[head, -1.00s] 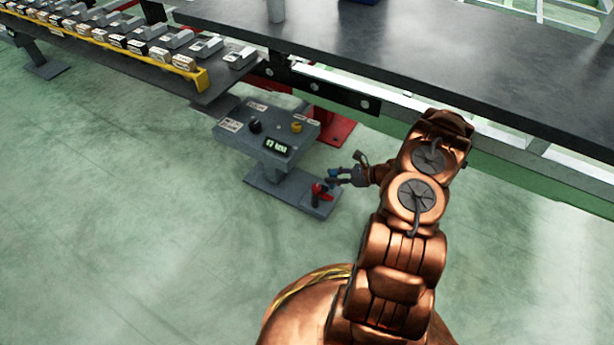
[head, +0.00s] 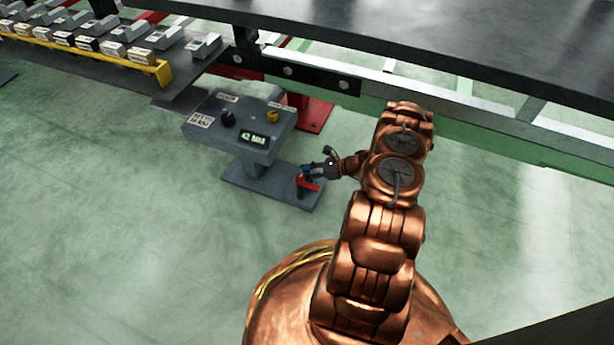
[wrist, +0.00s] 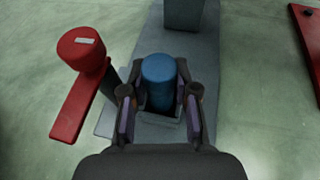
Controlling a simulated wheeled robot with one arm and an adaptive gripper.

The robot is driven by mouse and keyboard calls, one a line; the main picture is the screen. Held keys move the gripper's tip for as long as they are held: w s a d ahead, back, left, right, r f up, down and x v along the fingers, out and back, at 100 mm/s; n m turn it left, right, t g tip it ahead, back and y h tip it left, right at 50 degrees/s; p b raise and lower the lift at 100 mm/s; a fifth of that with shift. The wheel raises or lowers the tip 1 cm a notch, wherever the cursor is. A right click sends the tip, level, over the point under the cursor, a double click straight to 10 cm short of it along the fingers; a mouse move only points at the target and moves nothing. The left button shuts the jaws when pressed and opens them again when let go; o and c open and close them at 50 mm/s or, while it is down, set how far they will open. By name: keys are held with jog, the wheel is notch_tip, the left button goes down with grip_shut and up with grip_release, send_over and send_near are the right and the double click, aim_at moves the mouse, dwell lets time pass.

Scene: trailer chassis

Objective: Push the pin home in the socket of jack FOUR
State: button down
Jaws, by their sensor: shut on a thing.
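A blue-topped pin (wrist: 158,72) stands between the two fingers of my gripper (wrist: 160,104) in the wrist view. My gripper is shut on it. The pin's lower end and the socket are hidden by its blue top and the fingers, so I cannot tell how deep it sits. In the head view my gripper (head: 314,168) is low over the right end of the jack's grey foot plate (head: 245,187). A red lever (head: 309,185) stands beside it, and its round red head (wrist: 80,50) is left of the pin in the wrist view. The jack number is not readable.
A grey control box (head: 238,128) with a black knob, a yellow knob and a lit display stands above the foot plate. The dark chassis deck (head: 440,40) overhangs behind my arm. A rack with labelled blocks (head: 85,43) is at upper left. The floor in front is clear.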

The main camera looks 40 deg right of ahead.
jog(key=shift+f, duration=0.85)
jog(key=shift+f, duration=0.1)
jog(key=c, duration=0.9)
grip_release()
jog(key=shift+p+v, duration=2.25)
jog(key=shift+v, duration=3.85)
jog(key=shift+w+a, duration=0.15)
